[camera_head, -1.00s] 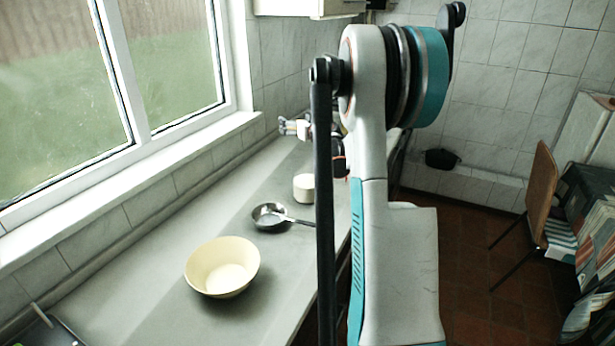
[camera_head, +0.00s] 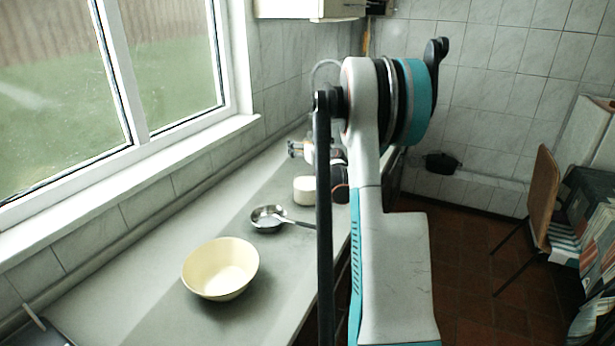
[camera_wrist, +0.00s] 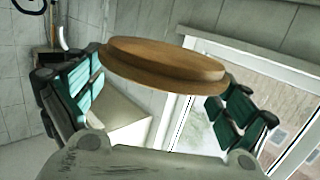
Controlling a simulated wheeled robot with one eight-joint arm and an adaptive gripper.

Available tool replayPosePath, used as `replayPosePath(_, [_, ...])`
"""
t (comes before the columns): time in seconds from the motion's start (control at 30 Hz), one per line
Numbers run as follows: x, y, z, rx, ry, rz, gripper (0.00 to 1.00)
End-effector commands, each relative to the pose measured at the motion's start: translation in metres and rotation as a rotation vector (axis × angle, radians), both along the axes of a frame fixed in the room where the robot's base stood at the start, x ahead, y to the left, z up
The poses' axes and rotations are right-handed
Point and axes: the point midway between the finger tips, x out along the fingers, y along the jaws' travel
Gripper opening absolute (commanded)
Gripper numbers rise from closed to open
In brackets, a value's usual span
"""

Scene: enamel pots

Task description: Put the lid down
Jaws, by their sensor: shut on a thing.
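A round brown wooden lid (camera_wrist: 165,65) sits between the teal and black fingers of my gripper (camera_wrist: 158,90) in the wrist view. My gripper is shut on it, one finger at each side, and the lid looks slightly tilted in that picture. In the head view my own arm hides the lid. The end of my gripper (camera_head: 298,148) shows only in part there, past the arm, above the far part of the counter. Whether the lid touches anything below it cannot be seen.
On the grey counter (camera_head: 130,275) stand a cream bowl (camera_head: 220,285), a small metal pan (camera_head: 267,218) and a white pot (camera_head: 303,190), partly close to my arm in the picture. The window wall borders the counter on the left. A chair (camera_head: 543,200) stands at right.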

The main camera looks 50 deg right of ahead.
Motion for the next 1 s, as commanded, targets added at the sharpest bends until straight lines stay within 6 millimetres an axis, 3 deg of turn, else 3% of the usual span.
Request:
replayPosePath(0.1, [0.000,0.000,-0.033,0.000,0.000,0.000,0.72])
replayPosePath(0.3, [0.000,0.000,-0.064,0.000,0.000,0.000,0.72])
replayPosePath(0.53, [0.000,0.000,-0.076,0.000,0.000,0.000,0.72])
replayPosePath(0.77, [0.000,0.000,-0.107,0.000,0.000,0.000,0.72])
replayPosePath(0.87, [0.000,0.000,-0.108,0.000,0.000,0.000,0.64])
replayPosePath(0.97, [0.000,0.000,-0.107,0.000,0.000,0.001,0.64])
replayPosePath(1.0, [0.000,0.000,-0.107,0.000,0.001,0.001,0.99])
